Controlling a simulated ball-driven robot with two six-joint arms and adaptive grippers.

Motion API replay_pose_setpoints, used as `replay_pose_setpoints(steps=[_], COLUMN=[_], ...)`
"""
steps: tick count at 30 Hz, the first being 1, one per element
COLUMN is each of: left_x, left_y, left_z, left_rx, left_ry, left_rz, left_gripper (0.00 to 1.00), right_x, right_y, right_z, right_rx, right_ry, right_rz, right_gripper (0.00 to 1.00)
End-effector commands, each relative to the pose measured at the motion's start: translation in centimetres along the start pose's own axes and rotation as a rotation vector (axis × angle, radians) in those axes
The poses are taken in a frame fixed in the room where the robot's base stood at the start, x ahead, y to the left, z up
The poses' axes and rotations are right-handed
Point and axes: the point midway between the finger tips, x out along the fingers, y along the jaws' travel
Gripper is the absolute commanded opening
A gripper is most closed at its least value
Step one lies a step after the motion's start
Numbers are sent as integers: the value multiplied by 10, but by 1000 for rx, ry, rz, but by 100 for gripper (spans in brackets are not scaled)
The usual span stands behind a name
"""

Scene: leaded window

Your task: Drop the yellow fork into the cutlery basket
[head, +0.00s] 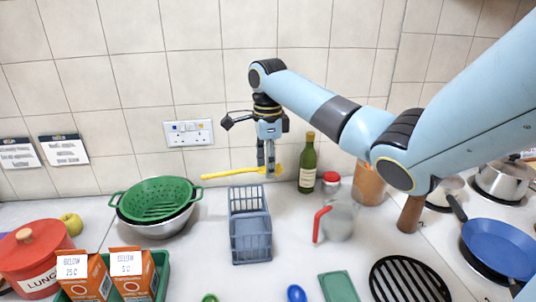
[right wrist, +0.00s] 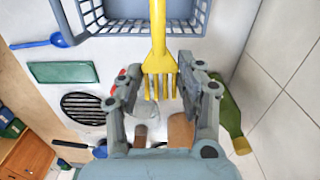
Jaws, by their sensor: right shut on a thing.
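The yellow fork (head: 232,174) is held level in the air, its handle pointing left in the head view. My right gripper (head: 266,168) points down and is shut on the fork near its tined end. In the right wrist view the tines of the fork (right wrist: 158,68) lie between the fingers of my right gripper (right wrist: 165,85), and the handle runs up out of frame. The blue-grey cutlery basket (head: 250,246) stands on the counter, in front of and below the fork. It also shows at the top of the right wrist view (right wrist: 125,41). My left gripper is not in view.
A green wine bottle (head: 308,165) stands right of my gripper, with a red-handled jug (head: 338,222) nearby. A green colander in a metal bowl (head: 158,200) sits left of the basket. The tiled wall with a socket (head: 189,132) is close behind.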

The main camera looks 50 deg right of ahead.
Motion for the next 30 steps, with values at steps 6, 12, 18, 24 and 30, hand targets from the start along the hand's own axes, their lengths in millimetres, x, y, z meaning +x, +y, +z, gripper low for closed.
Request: replay_pose_setpoints(steps=[6,12,18,24,30], left_x=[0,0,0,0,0], left_y=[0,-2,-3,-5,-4], left_z=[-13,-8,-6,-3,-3], left_rx=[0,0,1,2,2], left_ry=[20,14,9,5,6], left_rz=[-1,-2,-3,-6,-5], left_gripper=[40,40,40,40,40], right_x=[5,5,5,4,-16], right_y=[0,0,0,0,-1], right_z=[0,0,0,0,0], right_rx=[-1,-1,-1,-1,-1], right_ry=[0,0,0,0,0], right_rz=[-1,-1,-1,-1,-5], right_gripper=[19,43,64,64,64])
